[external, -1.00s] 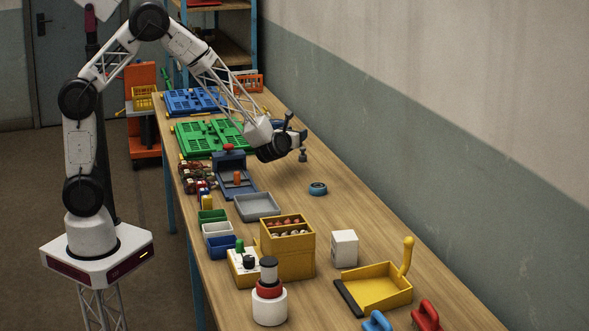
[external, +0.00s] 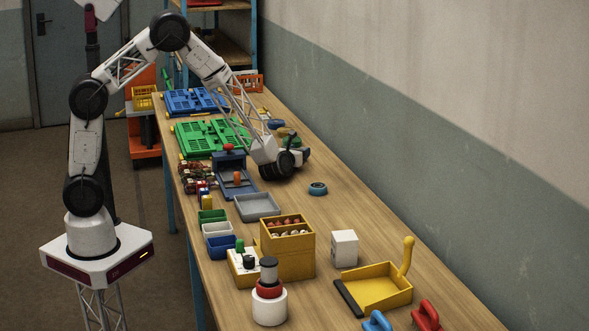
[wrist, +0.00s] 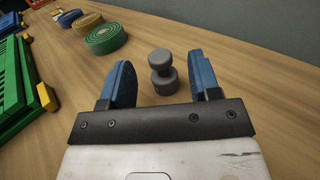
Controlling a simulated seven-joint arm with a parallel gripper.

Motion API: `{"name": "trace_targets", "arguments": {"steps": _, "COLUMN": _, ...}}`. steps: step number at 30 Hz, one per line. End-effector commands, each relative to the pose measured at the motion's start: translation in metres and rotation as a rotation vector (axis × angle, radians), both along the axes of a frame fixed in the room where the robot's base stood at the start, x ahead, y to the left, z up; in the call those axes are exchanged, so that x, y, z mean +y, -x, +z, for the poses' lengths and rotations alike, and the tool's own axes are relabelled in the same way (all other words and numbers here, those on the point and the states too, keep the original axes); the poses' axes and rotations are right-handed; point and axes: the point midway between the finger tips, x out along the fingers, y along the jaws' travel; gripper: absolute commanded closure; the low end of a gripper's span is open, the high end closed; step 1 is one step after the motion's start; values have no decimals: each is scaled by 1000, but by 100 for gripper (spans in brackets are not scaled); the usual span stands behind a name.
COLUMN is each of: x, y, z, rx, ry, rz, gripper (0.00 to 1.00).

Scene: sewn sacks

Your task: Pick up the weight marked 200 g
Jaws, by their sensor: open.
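A grey weight (wrist: 162,72) with two wide rounded ends and a narrow waist stands on the table, and no marking can be read on it. In the wrist view it shows between and slightly beyond the two blue fingers of my gripper (wrist: 160,66). The fingers are apart, with a gap on each side of the weight. In the external view my gripper (external: 302,157) is low over the far part of the table, and the weight is hidden behind it.
Rolls of green (wrist: 107,38), yellow (wrist: 87,21) and blue (wrist: 68,16) tape lie beyond the left finger. A green tray (external: 208,137) is left of my gripper. The table to the right is clear.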

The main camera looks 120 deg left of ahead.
Motion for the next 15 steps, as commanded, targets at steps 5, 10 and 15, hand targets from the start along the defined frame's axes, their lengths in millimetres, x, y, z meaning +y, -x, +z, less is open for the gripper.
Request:
{"name": "trace_targets", "arguments": {"steps": 5, "x": 0, "y": 0, "z": 0, "rx": 0, "ry": 0, "rz": 0, "gripper": 43}}
{"name": "trace_targets", "arguments": {"steps": 10, "x": 1, "y": 0, "z": 0, "rx": 0, "ry": 0, "rz": 0, "gripper": 43}}
{"name": "trace_targets", "arguments": {"steps": 15, "x": 10, "y": 1, "z": 0, "rx": 0, "ry": 0, "rz": 2, "gripper": 43}}
